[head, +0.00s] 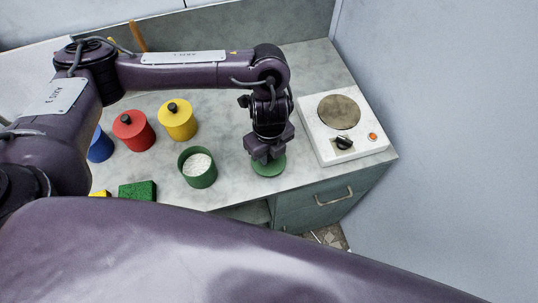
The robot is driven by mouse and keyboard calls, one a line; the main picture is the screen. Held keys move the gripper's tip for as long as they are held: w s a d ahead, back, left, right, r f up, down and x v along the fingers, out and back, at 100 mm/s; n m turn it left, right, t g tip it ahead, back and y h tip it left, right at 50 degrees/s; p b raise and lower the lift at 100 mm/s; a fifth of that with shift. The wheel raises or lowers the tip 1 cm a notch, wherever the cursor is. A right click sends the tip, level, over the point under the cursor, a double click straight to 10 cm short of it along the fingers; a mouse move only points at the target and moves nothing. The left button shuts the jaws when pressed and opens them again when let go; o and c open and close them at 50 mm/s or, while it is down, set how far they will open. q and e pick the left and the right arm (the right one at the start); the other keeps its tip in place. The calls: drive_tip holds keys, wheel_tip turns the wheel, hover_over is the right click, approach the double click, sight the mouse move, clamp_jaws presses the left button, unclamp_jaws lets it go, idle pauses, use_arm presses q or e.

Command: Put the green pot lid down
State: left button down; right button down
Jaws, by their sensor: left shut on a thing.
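The green pot lid (269,169) is a flat green disc at or just above the grey counter, to the right of the green pot. My left gripper (266,157) is above the lid, pointing down and shut on it; the fingers hide the lid's knob. I cannot tell for sure whether the lid touches the counter. The green pot (197,169) stands open, with white contents showing inside. My right gripper is not in view.
Lidded red (133,132) and yellow (177,121) pots stand at the left, with a blue pot (100,147) partly hidden. A green block (138,190) lies near the front edge. A white hot plate (343,126) stands at the right. Bare counter (225,125) lies behind the green pot.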

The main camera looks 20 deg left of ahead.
sight(269, 155)
use_arm(q)
drive_tip(key=shift+f, duration=0.9)
drive_tip(key=c, duration=1.3)
unclamp_jaws()
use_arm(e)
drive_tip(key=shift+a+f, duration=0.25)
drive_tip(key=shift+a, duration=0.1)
use_arm(q)
drive_tip(key=shift+r, duration=0.1)
drive_tip(key=shift+w+r, duration=0.1)
drive_tip(key=shift+r, duration=0.4)
wheel_tip(269, 155, up, 10)
drive_tip(key=shift+f+p, duration=0.1)
drive_tip(key=shift+p, duration=0.5)
drive_tip(key=shift+r, duration=0.75)
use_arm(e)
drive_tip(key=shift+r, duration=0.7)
